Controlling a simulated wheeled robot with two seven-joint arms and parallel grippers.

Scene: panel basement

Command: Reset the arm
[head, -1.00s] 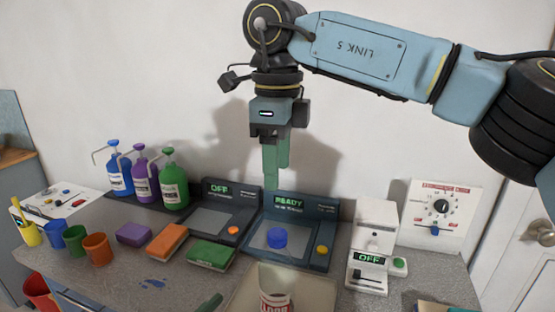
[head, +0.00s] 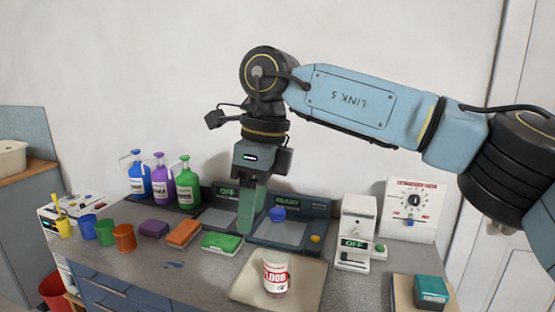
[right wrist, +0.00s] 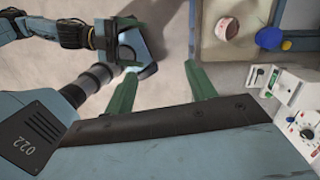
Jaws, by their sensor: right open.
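My right gripper (head: 247,225) comes down from the right arm, with green fingers pointing down in front of the back panels. It also shows in the right wrist view (right wrist: 162,85), where the two fingers stand apart with nothing held between them. In the head view the gripper hangs between the dark OFF unit (head: 215,218) and the dark READY unit (head: 290,234), covering part of both. A blue round piece (head: 278,214) shows at the READY unit, to the right of the fingers.
A white can with red lettering (head: 275,273) stands on a beige tray (head: 245,290). Sponges, colored cups and pump bottles (head: 186,182) line the left. A white OFF device (head: 354,232), a wall dial panel (head: 411,209) and a teal box (head: 431,291) are at right.

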